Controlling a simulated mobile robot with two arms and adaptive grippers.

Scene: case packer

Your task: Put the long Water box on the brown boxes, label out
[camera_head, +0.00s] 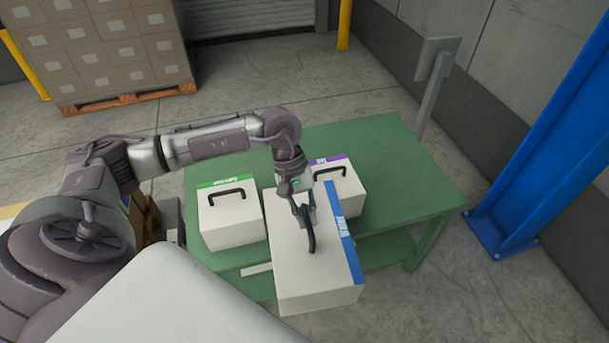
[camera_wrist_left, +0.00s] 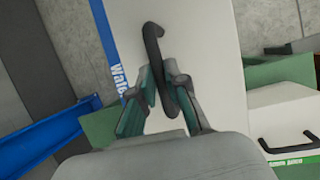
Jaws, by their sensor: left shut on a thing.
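The long white Water box (camera_head: 300,270) has a blue strip along its right edge in the head view and a black handle on top. My left gripper (camera_head: 306,212) is shut on that handle. In the wrist view the handle (camera_wrist_left: 153,45) passes between the fingers, and part of the word "Water" shows on the blue strip (camera_wrist_left: 108,40). The box extends past the green table's front edge and appears raised; its underside is hidden. Brown boxes (camera_head: 100,50) stand stacked on a wooden pallet at the back left. My right gripper is not in view.
On the green table (camera_head: 390,150) stand a white box with a green strip (camera_head: 230,220) and one with a purple strip (camera_head: 345,190), close beside the Water box. A blue post (camera_head: 545,150) rises at right. Floor between table and pallet is open.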

